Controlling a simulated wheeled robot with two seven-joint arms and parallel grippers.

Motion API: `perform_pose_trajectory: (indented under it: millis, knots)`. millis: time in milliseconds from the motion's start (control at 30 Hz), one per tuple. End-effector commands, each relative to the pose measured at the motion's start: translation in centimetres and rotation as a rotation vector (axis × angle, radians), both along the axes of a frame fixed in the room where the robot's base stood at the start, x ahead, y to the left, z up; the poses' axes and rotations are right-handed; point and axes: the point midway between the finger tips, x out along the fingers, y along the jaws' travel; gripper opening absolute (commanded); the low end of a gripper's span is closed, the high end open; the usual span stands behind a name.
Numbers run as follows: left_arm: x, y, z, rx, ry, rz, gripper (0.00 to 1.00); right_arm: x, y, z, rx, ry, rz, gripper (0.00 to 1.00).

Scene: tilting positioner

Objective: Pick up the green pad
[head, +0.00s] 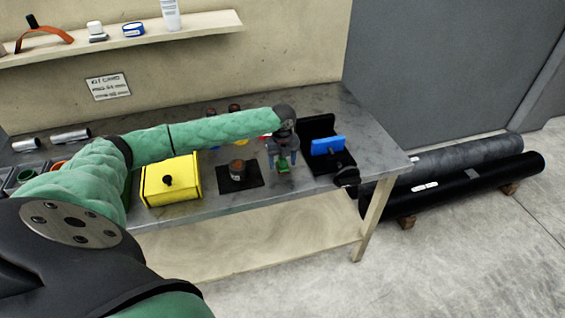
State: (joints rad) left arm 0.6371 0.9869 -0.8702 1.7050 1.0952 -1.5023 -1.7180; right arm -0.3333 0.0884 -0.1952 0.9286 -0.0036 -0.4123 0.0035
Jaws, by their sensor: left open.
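The green pad (283,166) is a small green block near the front edge of the grey metal table (215,186). My left arm reaches in from the left across the table, and my left gripper (281,161) points down over the pad. Its fingers are open, one to each side of the pad in this view. I cannot tell whether they touch it or how high they are above the table. The gripper body hides what lies right behind it. My right gripper is not in view.
A black fixture with a blue block (327,146) stands close right of the gripper. A dark round part on a black mat (240,185) and a yellow box (170,182) with a black knob stand to the left. A shelf (130,39) hangs above.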

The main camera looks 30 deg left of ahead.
Motion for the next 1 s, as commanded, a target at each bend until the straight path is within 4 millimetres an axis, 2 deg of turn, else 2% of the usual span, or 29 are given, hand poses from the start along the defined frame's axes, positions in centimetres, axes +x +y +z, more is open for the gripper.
perform_pose_trajectory:
  millis: [233,267,500,900,967,1000]
  knots:
    - [0.0,0.0,-0.2,0.0,0.0,0.0,0.62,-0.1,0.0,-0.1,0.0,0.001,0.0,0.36]
    - [0.0,0.0,-0.2,0.0,0.0,0.0,0.58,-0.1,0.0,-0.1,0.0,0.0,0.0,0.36]
    - [0.0,0.0,-0.1,0.0,0.0,0.0,0.11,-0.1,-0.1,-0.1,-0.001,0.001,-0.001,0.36]
    - [0.0,0.0,0.4,0.0,-0.001,-0.001,0.11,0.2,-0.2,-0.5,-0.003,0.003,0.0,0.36]
    - [0.1,0.0,0.9,0.0,-0.003,-0.001,0.11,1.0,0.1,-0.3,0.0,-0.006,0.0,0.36]
    - [0.1,0.0,1.4,0.0,-0.003,-0.001,0.11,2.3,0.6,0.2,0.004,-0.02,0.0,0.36]
